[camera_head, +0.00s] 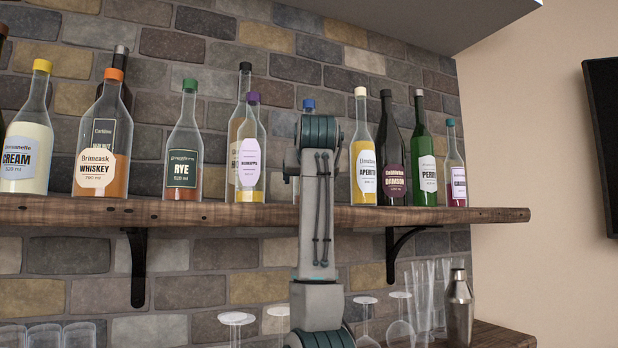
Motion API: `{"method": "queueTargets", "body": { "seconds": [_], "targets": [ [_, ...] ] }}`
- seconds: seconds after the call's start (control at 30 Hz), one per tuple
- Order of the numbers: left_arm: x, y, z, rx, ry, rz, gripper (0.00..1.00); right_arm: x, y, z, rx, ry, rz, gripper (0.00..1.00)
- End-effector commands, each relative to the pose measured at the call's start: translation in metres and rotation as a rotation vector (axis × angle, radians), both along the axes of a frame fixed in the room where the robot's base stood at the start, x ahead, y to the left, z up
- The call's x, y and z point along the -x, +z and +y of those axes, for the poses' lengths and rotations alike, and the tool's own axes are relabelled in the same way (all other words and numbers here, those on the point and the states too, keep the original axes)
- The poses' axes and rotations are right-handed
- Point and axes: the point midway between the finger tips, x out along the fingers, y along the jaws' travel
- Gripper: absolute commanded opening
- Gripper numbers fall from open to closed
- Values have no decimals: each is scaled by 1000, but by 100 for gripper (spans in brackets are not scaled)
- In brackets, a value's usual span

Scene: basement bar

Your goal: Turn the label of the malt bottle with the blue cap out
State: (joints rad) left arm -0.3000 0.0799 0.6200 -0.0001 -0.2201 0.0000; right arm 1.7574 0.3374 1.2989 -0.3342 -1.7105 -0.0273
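The bottle with the blue cap (309,103) stands on the wooden shelf (240,214), near the middle of the row. One of my arms rises in front of it and hides nearly all of its body. Only the cap and narrow slivers beside the arm show, so I cannot read its label or tell which way it faces. No gripper fingers show; the end of this arm is hidden behind its own upper joint. My other arm is out of the picture. I cannot tell whether anything touches the bottle.
A purple-capped bottle (250,150) stands close on the left, and a yellow APERITIF bottle (362,150) close on the right. More bottles line the shelf. Below are upturned stemmed glasses (236,319) and a metal shaker (459,305). A brick wall backs the shelf.

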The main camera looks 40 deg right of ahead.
Motion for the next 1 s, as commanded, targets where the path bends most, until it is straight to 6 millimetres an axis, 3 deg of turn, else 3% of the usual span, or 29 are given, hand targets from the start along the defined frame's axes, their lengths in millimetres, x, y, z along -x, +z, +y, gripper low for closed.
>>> {"method": "queueTargets", "body": {
  "seconds": [0.03,0.23,0.67,0.97,1.0],
  "targets": [
    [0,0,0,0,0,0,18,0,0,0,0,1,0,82],
    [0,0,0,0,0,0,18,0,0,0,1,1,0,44],
    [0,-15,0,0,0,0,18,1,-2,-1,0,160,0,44],
    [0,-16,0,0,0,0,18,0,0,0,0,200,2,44],
    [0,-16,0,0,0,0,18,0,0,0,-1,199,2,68]
  ]
}}
